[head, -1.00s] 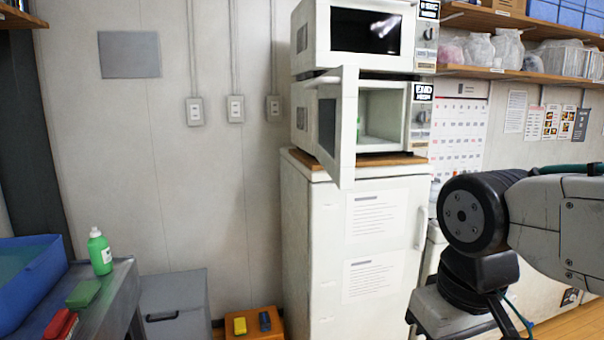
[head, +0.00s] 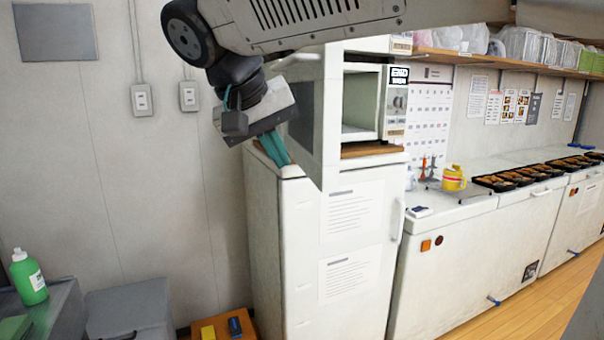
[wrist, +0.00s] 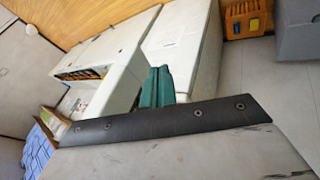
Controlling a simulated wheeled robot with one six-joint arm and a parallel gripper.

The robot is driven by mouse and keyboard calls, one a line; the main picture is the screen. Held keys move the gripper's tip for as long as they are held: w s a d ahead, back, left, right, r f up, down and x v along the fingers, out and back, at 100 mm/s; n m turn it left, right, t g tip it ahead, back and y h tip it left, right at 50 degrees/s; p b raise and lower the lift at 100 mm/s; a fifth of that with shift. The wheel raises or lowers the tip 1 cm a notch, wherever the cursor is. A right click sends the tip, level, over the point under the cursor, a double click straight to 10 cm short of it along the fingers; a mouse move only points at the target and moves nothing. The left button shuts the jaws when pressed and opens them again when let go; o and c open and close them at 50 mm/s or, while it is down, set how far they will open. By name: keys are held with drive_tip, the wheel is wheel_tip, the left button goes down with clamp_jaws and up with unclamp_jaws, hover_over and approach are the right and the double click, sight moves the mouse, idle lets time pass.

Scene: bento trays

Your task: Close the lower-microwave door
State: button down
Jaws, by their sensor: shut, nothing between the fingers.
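The lower microwave (head: 396,125) stands on a wooden board on top of a white fridge in the head view. Its door (head: 331,130) is wide open and sticks out toward me, with the pale cavity showing to its right. My gripper (head: 276,150) is left of the door, beside its outer face, with its teal fingers shut and pointing down. I cannot tell whether the fingers touch the door. In the wrist view the shut teal fingers (wrist: 157,88) show with nothing between them. My arm hides the upper part of the door's outer side and most of the upper microwave.
The white fridge (head: 275,235) stands below the microwave. A counter (head: 480,215) with several food trays and a yellow pot runs right. A green bottle (head: 30,278) stands at lower left.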

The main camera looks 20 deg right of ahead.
wheel_tip(320, 180, up, 2)
drive_tip(key=w+a, duration=0.2)
drive_tip(key=a, duration=0.1)
drive_tip(key=w+d+f, duration=0.2)
drive_tip(key=d+f, duration=0.5)
drive_tip(key=d, duration=0.2)
drive_tip(key=shift+w+d+f+m+t+h, duration=0.15)
drive_tip(key=shift+w+f+m+t+h, duration=0.05)
drive_tip(key=shift+f+m+t+h, duration=0.15)
drive_tip(key=shift+d, duration=0.1)
